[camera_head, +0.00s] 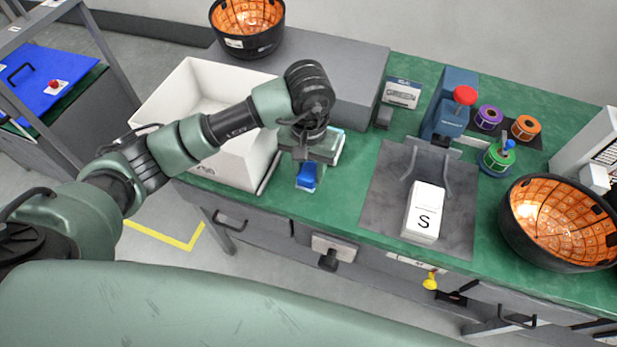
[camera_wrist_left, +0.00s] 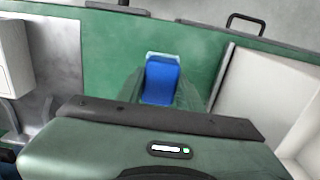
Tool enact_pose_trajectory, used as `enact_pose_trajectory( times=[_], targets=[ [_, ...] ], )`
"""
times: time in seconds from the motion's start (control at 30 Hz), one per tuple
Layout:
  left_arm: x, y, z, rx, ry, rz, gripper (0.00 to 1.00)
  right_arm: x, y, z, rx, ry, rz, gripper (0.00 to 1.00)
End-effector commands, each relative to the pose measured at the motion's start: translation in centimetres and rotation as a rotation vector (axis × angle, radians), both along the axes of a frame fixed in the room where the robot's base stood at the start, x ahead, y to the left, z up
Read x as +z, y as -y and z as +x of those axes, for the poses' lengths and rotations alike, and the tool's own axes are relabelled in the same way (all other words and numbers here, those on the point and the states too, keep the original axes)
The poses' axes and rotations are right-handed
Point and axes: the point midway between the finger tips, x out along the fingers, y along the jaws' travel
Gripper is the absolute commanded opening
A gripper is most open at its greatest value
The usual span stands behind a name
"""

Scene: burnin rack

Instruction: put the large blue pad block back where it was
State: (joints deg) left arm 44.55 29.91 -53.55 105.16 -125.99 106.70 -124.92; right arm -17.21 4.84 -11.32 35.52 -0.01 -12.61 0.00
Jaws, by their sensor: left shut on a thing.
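The blue pad block (camera_head: 307,177) is in my left gripper (camera_head: 308,165), low over the green bench top between the white bin and the grey plate. The block also shows in the left wrist view (camera_wrist_left: 162,82), with the fingers of my left gripper (camera_wrist_left: 160,92) on either side of it. The gripper is shut on the block. The gripper body hides part of the block in the head view, and I cannot tell whether the block touches the bench. My right gripper is not in view.
A white bin (camera_head: 160,112) stands to the left of the gripper. A grey plate (camera_head: 385,198) to the right carries a white block marked S (camera_head: 424,212). A grey box (camera_head: 350,85) stands behind. Green bench (camera_head: 345,205) is clear just right of the gripper.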

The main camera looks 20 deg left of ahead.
Motion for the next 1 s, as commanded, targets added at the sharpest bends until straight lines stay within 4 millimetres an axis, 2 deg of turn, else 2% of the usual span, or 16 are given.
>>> enact_pose_trajectory(
  times=[0.33, 0.77, 0.8, 0.87, 1.0],
  targets=[
    [-4.2, 0.0, -0.1, 0.001, -0.003, -0.001, 0.03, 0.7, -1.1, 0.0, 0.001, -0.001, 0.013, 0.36],
    [-4.9, 0.0, 0.0, 0.000, 0.001, 0.000, 0.03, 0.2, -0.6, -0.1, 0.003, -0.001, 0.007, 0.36],
    [-4.9, 0.0, 0.0, 0.000, 0.001, 0.000, 0.38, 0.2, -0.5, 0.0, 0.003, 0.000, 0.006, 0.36],
    [-4.8, 0.0, 0.0, 0.000, 0.000, 0.000, 0.55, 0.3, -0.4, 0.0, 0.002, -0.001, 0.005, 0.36],
    [-4.8, 0.0, 0.0, 0.000, 0.000, 0.000, 0.57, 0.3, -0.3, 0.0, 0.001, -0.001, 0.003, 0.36]
  ],
)
